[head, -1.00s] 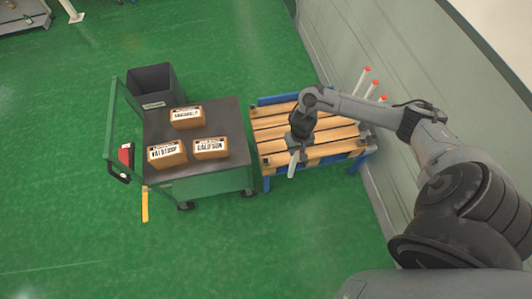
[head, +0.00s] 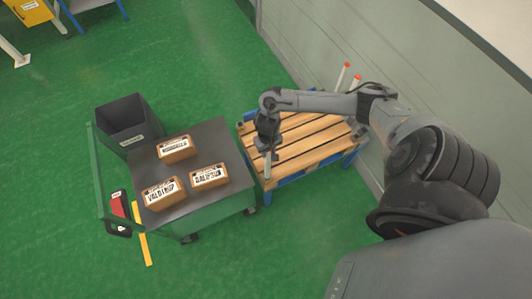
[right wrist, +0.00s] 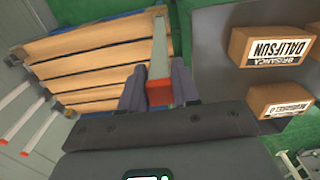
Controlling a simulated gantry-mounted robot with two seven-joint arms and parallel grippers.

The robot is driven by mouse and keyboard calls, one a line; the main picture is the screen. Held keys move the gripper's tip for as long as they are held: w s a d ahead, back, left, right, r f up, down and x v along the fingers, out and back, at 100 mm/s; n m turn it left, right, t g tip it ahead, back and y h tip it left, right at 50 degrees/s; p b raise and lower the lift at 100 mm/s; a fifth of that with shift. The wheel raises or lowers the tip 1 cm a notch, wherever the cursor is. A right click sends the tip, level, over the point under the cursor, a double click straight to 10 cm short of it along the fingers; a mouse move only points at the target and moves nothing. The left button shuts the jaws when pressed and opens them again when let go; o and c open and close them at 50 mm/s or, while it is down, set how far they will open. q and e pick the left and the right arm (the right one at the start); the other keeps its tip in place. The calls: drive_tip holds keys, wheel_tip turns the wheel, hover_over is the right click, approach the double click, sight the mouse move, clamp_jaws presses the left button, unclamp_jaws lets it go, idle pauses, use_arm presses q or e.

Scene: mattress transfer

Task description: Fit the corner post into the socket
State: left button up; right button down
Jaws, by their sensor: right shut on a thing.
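My right gripper (head: 266,143) is shut on a pale grey corner post (head: 267,165), which hangs down at the near-left corner of the slatted wooden pallet (head: 305,148) on its blue frame. In the right wrist view the post (right wrist: 158,48) runs away from between the fingers (right wrist: 160,90), its red end close to me. Its far tip lies near the pallet's edge. The socket under it is hidden, so I cannot tell whether the tip is inside. Two other red-tipped posts (head: 342,77) stand at the pallet's far side. My left gripper is not in view.
A green cart (head: 215,212) with a dark top and several labelled cardboard boxes (head: 210,176) stands close left of the pallet. A dark bin (head: 128,122) is at its far end. A grey wall (head: 330,40) runs behind the pallet. Green floor is clear in front.

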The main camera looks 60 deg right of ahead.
sight(268, 156)
wheel_tip(268, 156, down, 4)
drive_tip(key=shift+f+b, duration=0.1)
drive_tip(key=shift+b, duration=0.5)
drive_tip(key=shift+f, duration=0.2)
drive_tip(key=c, duration=0.8)
unclamp_jaws()
drive_tip(key=shift+r, duration=0.1)
